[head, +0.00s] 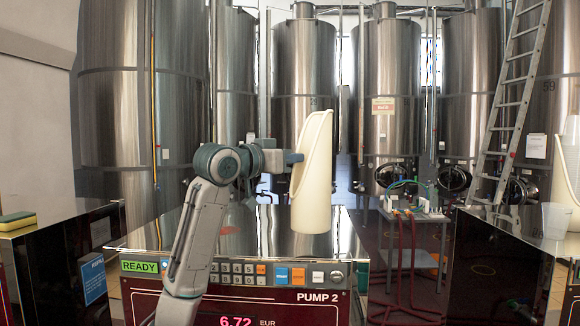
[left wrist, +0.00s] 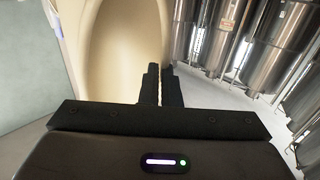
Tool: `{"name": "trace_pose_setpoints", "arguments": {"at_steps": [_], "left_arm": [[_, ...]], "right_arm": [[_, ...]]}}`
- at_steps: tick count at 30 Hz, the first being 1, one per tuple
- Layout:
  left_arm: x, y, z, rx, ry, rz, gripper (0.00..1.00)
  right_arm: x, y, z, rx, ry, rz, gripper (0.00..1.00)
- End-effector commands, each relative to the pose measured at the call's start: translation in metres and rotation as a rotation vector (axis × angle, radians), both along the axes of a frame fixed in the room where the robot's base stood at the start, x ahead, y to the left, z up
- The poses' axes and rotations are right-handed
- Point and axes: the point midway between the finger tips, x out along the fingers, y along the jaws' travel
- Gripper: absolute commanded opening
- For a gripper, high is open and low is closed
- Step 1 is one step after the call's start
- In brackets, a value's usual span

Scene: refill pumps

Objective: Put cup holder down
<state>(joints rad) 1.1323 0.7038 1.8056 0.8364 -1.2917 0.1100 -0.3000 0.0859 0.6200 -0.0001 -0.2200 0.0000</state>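The cup holder (head: 313,190) is a tall cream cylinder with a slanted open top. It is upright in the head view, over the shiny top of the PUMP 2 cabinet (head: 180,228); I cannot tell whether its base touches that top. My left gripper (head: 296,158) is at its left side, at about mid-height. In the left wrist view the two dark fingers are nearly together at the wall of the cup holder (left wrist: 122,45), pinching it. Their tips are partly hidden. My right gripper is in neither view.
A yellow and green sponge (head: 17,221) lies on the left cabinet. Another cream holder (head: 570,165) and a whitish cup (head: 557,220) are at the right cabinet. A small table with hoses (head: 412,213) stands behind. The PUMP 2 top looks otherwise clear.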

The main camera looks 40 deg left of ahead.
Motion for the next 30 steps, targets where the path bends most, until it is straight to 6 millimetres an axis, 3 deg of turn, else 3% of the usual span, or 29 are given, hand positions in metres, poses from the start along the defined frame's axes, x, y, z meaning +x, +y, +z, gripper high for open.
{"name": "trace_pose_setpoints", "arguments": {"at_steps": [3, 9, 16, 30], "left_arm": [[0.02, 0.016, 0.002, -0.003, 0.003, 0.001, 0.0], [0.037, 0.028, -0.002, -0.001, -0.001, 0.0, 0.0], [0.046, 0.036, -0.004, -0.001, -0.001, 0.001, 0.0], [0.045, 0.034, -0.037, 0.001, -0.001, 0.001, 0.0]], "right_arm": [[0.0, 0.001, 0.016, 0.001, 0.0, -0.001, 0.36], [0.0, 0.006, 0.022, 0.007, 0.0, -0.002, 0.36], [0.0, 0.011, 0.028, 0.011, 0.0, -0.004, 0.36], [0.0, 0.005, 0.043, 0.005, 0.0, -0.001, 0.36]]}}
